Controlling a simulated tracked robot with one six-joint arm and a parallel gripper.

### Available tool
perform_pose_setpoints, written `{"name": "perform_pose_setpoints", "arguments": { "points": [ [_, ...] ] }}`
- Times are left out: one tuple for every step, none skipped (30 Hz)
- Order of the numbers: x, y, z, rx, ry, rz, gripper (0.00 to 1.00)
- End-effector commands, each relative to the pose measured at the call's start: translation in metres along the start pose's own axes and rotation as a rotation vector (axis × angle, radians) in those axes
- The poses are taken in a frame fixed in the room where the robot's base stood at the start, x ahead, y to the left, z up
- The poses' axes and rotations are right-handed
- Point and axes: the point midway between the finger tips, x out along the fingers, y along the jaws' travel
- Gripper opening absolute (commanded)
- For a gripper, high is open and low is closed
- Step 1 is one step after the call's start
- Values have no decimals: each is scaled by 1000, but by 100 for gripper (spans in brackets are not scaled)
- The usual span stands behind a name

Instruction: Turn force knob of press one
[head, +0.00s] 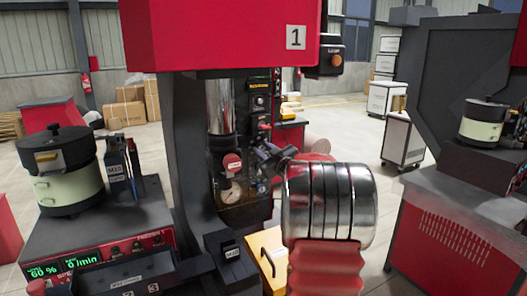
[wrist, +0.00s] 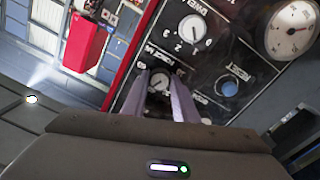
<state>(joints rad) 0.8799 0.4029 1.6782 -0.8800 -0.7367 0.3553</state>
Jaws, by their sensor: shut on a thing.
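Press one (head: 220,35) is red and black, with a "1" plate on its head. Its dark control panel (wrist: 215,65) fills the upper right of the wrist view. The force knob (wrist: 158,82), small and round with a pale face, sits between the two fingers of my gripper (wrist: 160,86). The fingers are shut on it; its label is tilted and hard to read. In the head view my gripper (head: 262,152) reaches the panel from the right, and the knob is hidden there.
Beside the held knob are a larger numbered dial (wrist: 192,28), a blue button (wrist: 229,88) and a pressure gauge (wrist: 293,30). A red-capped knob (head: 232,162) is close to my gripper. A bowl feeder (head: 70,175) stands left, another (head: 482,122) right.

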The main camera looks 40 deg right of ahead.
Motion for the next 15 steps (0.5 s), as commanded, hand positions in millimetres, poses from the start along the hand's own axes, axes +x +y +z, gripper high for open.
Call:
{"name": "perform_pose_setpoints", "arguments": {
  "points": [
    [0, -1, 1, -40, 0, -2, 4],
    [0, -1, 1, -66, 1, -2, 4],
    [0, -1, 1, -100, 2, -2, 4],
    [0, -1, 1, -125, 3, -2, 4],
    [0, -1, 1, -150, 4, -2, 4],
    [0, -1, 1, -181, 5, -2, 4],
    [0, -2, 1, -203, 5, -2, 4],
    [0, -2, 1, -224, 6, -2, 4],
    [0, -2, 1, -252, 7, -2, 4],
    [0, -2, 1, -271, 8, -2, 4],
    [0, -2, 1, -288, 8, -2, 4],
    [0, -2, 1, -310, 9, -2, 4],
    [0, -2, 1, -324, 10, -2, 4],
    [0, -2, 1, -338, 10, -2, 4],
    [0, -2, 1, -353, 11, -2, 4]
  ]
}}
